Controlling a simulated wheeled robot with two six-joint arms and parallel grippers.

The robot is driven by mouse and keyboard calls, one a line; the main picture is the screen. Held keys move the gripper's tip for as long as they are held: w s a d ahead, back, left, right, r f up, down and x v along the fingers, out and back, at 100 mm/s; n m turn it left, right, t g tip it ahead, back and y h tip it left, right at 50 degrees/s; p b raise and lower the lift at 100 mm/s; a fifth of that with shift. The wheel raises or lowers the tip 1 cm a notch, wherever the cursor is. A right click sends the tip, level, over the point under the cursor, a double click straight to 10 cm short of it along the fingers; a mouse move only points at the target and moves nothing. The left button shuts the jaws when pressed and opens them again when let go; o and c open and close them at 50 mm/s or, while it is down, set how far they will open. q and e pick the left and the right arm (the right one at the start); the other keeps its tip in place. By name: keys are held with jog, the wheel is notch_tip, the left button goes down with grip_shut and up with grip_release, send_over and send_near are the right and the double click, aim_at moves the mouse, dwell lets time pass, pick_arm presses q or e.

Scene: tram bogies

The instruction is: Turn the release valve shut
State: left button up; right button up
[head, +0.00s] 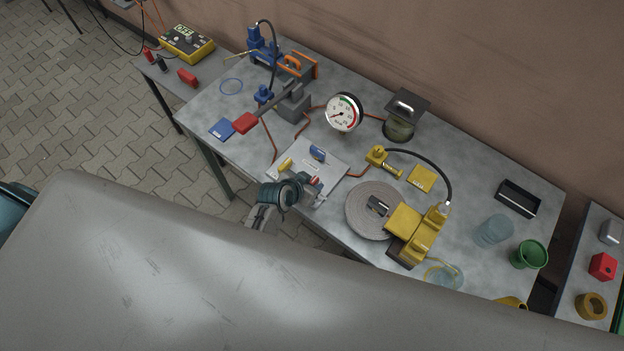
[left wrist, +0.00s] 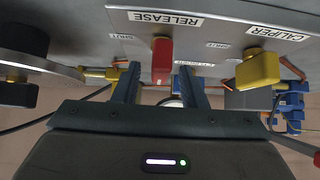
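The valve panel (head: 328,173) is a pale plate on the workbench with yellow, blue and red handles. The red release valve handle (head: 314,181) is at its near side, partly hidden by my left gripper (head: 304,194). In the left wrist view the red handle (left wrist: 162,61) stands under the RELEASE label (left wrist: 166,19). My left gripper (left wrist: 160,86) is open, its two fingers spread, one on each side of the red handle with gaps visible. I cannot tell whether the fingertips overlap it in depth. The yellow caliper handle (left wrist: 258,68) is to the right. My right gripper is not in view.
A pressure gauge (head: 343,113) stands behind the panel. A round grey disc (head: 362,211) and yellow caliper unit (head: 417,232) are to the right. A large grey surface blocks the head view's lower part.

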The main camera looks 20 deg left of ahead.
pick_arm(q)
jog(key=shift+w+d+f, duration=0.1)
jog(key=shift+w+f, duration=0.25)
grip_shut()
